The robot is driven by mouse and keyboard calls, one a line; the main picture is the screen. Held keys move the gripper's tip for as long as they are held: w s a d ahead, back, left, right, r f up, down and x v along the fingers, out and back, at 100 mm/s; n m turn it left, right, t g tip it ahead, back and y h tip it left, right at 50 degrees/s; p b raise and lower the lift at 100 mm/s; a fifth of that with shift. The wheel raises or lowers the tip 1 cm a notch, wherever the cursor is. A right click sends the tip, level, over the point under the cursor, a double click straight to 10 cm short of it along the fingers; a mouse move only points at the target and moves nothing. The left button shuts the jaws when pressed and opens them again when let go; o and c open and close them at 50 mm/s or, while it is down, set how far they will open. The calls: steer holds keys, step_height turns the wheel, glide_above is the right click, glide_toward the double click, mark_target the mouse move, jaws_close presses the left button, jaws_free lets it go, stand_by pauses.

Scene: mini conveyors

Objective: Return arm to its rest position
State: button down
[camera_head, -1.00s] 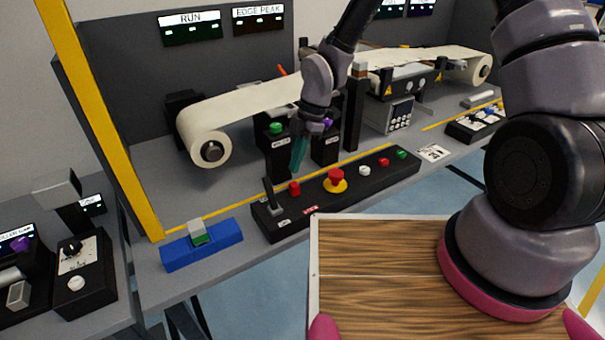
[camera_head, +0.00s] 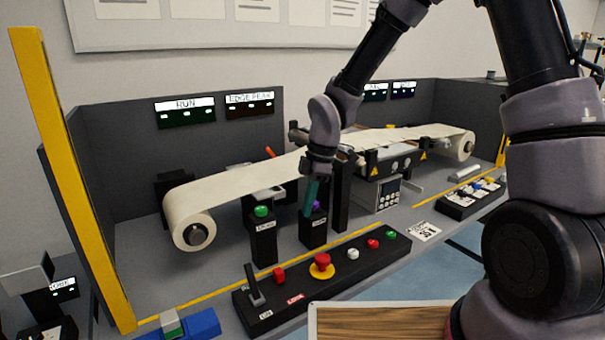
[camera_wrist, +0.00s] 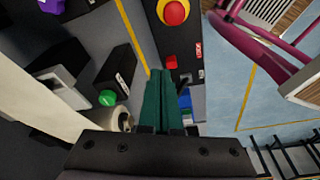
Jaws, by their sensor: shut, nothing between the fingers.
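My gripper (camera_head: 311,196) is shut and empty, its teal fingers pointing down in front of the purple-topped post. In the wrist view the two teal fingers (camera_wrist: 163,100) lie together with nothing between them. My arm reaches over the bench from the right side of the head view. Below the fingers is a black control panel (camera_head: 345,270) with a lever, a red mushroom button (camera_head: 322,262) on a yellow base, and several small buttons. The fingers look apart from the panel, but the exact gap to the purple-topped post (camera_head: 315,228) is hard to tell.
A paper web (camera_head: 270,178) runs between two rolls behind my gripper. A green-button post (camera_head: 263,240) stands to its left. A yellow upright (camera_head: 75,180) is at far left, and a blue block (camera_head: 203,323) sits at the front edge. Open air lies above the bench.

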steer(key=d+r+m+t+h, duration=0.1)
steer(key=d+r+m+t, duration=0.3)
steer(key=d+r+m, duration=0.9)
steer(key=s+d+r+m+t, duration=0.3)
steer(key=s+d+r+m, duration=0.7)
steer(key=r, duration=0.5)
steer(key=shift+s+d+m+t+y, duration=0.25)
steer(key=shift+d+m+t+y, duration=0.05)
steer(key=shift+d+m, duration=0.6)
steer(key=shift+w, duration=0.1)
